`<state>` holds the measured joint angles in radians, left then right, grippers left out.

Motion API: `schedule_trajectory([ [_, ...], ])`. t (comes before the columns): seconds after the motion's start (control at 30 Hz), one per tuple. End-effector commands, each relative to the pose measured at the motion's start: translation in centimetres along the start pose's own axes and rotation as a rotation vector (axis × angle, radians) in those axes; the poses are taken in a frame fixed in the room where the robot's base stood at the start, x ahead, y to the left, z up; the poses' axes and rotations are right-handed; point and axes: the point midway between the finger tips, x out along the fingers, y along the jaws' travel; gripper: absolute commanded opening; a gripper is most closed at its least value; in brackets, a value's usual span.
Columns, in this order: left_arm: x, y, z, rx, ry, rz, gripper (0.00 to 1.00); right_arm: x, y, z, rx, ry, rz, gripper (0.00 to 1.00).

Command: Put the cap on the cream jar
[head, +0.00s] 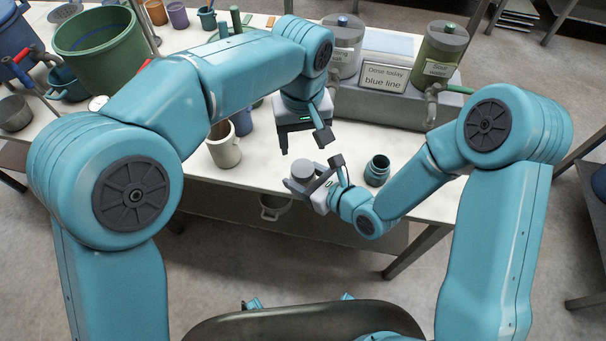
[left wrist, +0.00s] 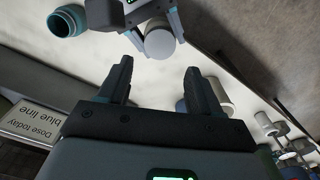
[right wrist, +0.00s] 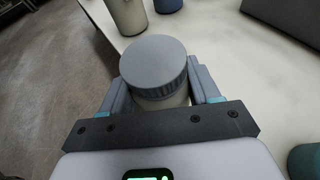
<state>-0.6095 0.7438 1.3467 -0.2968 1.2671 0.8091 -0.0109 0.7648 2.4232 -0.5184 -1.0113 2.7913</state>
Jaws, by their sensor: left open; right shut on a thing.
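My right gripper (head: 310,180) is shut on the cream jar (right wrist: 165,102), which it holds up in front of the table's front edge. A round grey cap with a ribbed rim (right wrist: 153,65) sits on top of the jar and hides its mouth. It also shows in the head view (head: 302,172) and in the left wrist view (left wrist: 160,43). Whether the cap is screwed tight cannot be told. My left gripper (head: 304,143) is open and empty, above and slightly behind the capped jar. Its fingers point toward the cap in the left wrist view, apart from it.
An open teal jar (head: 377,171) stands on the white table (head: 260,172) right of my right gripper. A cream mug (head: 223,148) stands to the left. Behind are a grey dispenser with two tanks and a "Dose today blue line" sign (head: 385,78).

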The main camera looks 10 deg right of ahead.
Motion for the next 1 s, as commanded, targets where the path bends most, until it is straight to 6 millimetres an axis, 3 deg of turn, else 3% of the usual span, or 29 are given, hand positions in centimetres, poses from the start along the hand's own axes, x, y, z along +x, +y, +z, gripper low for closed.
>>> schedule_trajectory([
  [0.17,1.2,-0.1,0.0,0.001,-0.002,-0.002,0.64,0.0,0.0,0.0,0.0,-0.001,0.0,0.0],
  [0.6,7.4,0.0,0.0,0.002,-0.001,0.002,0.64,0.0,0.0,0.0,0.0,-0.001,0.0,0.0],
  [1.0,8.1,0.0,0.0,0.002,0.001,0.003,0.64,0.0,0.0,0.0,0.0,-0.001,0.0,0.0],
])
